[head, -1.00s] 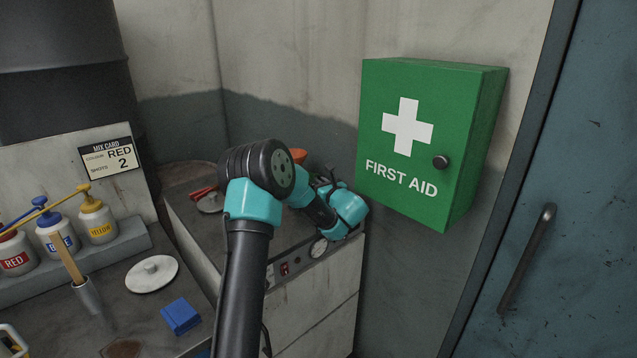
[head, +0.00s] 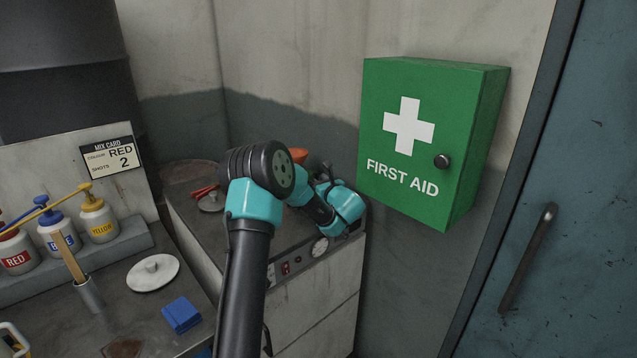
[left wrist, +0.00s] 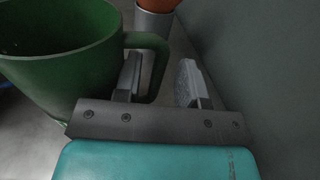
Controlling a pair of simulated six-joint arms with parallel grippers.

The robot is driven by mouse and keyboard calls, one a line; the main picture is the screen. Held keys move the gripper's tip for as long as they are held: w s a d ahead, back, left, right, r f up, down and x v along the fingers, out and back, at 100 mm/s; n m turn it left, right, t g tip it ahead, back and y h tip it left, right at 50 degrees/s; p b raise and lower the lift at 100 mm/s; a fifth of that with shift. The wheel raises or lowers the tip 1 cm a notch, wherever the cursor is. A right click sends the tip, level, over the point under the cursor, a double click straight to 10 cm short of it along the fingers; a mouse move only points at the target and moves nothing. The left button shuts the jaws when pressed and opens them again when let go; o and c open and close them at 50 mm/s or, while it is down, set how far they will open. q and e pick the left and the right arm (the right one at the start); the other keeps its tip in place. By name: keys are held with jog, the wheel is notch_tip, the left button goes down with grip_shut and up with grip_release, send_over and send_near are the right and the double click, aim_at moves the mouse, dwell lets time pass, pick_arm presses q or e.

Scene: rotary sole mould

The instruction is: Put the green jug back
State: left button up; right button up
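The green jug (left wrist: 60,50) stands at the left of the left wrist view, its open rim up and its handle (left wrist: 160,55) pointing right. My left gripper (left wrist: 160,66) is open at the handle. One finger shows at the handle's loop and the other is to the right of the handle, with a gap between. Whether either finger touches the handle I cannot tell. In the head view my left gripper (head: 325,174) is over the cabinet top, largely hidden behind my own wrist. The jug cannot be made out there. My right gripper is out of view.
A white cabinet (head: 315,310) with a gauge stands below my arm. A green first aid box (head: 430,140) hangs close on the right. Dye bottles (head: 98,220), a white lid (head: 152,273) and a blue block (head: 181,315) are at left.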

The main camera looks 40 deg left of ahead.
pick_arm(q)
jog(key=v, duration=1.7)
jog(key=shift+d, duration=0.25)
jog(key=s+d+f+n+g+h, duration=0.1)
jog(key=s+d+f+g+h, duration=0.15)
jog(key=f, duration=0.55)
jog(key=s+d+f+n+g+h, duration=0.2)
jog(key=s+f+h, duration=0.2)
jog(key=f, duration=0.4)
jog(key=s+d+f+n+g+h, duration=0.1)
jog(key=s+d+f+g+h, duration=0.2)
jog(key=f, duration=0.5)
jog(key=s+d+f+n+t+h, duration=0.1)
jog(key=s+d+f+n+h, duration=0.5)
jog(key=d+n, duration=0.3)
jog(key=s+d+f+n+t+h, duration=0.2)
jog(key=s+d+f+n+h, duration=0.3)
jog(key=s+d+f+n, duration=0.3)
jog(key=shift+s+d+n+h, duration=0.35)
jog(key=shift+s+d+n, duration=0.05)
jog(key=shift+d+n, duration=0.6)
